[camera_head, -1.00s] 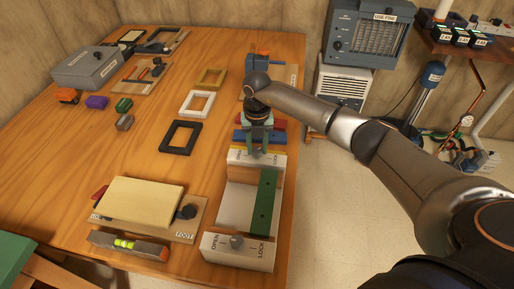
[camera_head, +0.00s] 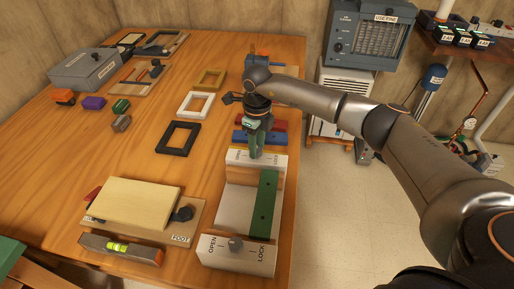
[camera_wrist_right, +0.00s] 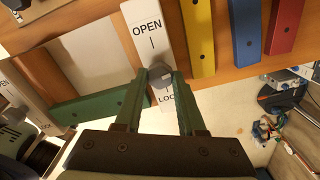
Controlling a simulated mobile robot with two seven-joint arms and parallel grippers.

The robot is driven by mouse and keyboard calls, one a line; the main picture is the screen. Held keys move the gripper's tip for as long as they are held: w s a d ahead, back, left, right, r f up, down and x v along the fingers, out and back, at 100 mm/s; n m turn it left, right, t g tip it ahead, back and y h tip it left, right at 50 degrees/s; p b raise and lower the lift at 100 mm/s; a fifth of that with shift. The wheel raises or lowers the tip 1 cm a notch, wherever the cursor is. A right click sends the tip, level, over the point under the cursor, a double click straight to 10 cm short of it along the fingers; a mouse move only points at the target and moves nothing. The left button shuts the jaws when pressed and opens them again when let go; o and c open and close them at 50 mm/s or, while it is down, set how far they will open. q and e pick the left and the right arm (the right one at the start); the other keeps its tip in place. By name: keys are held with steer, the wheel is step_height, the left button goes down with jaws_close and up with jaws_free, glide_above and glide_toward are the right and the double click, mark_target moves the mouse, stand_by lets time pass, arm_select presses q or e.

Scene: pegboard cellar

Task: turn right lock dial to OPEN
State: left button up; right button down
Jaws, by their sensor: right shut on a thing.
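The lock fixture has two white end blocks, each with a grey dial and the words OPEN and LOCK. My right gripper (camera_head: 257,153) is shut on the dial of the far block (camera_head: 277,161) and hides that dial in the head view. In the right wrist view the fingertips (camera_wrist_right: 160,74) close on both sides of the grey far dial (camera_wrist_right: 160,82). OPEN stands above it and LOCK, partly covered, below. I cannot tell exactly where its pointer aims. The near dial (camera_head: 236,243) stands free on the near block (camera_head: 225,260). My left gripper is out of view.
A green bar (camera_head: 264,205) lies along the fixture's right side. Blue and red bars (camera_head: 253,136) lie behind the gripper. A black frame (camera_head: 178,138) and a cream board (camera_head: 135,203) are to the left. The table's right edge is close to the fixture.

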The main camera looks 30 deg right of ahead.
steer(key=n+b, duration=0.1)
steer(key=n, duration=0.1)
steer(key=shift+n, duration=0.4)
steer(key=n+b, duration=0.1)
steer(key=n, duration=0.3)
steer(key=shift+n, duration=0.3)
steer(key=n+b, duration=0.1)
steer(key=n, duration=0.1)
steer(key=shift+n, duration=0.3)
steer(key=n, duration=0.3)
steer(key=shift+b, duration=0.4)
steer(key=shift+n, duration=1.2)
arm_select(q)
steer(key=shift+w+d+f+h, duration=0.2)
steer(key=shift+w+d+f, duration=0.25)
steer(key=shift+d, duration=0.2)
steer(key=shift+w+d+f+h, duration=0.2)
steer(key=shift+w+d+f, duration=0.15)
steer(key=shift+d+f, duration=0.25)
arm_select(e)
steer(key=shift+n, duration=0.3)
arm_select(q)
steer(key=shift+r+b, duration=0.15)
steer(key=shift+b, duration=0.15)
arm_select(e)
steer(key=shift+n, duration=0.3)
steer(key=c, duration=0.5)
jaws_free()
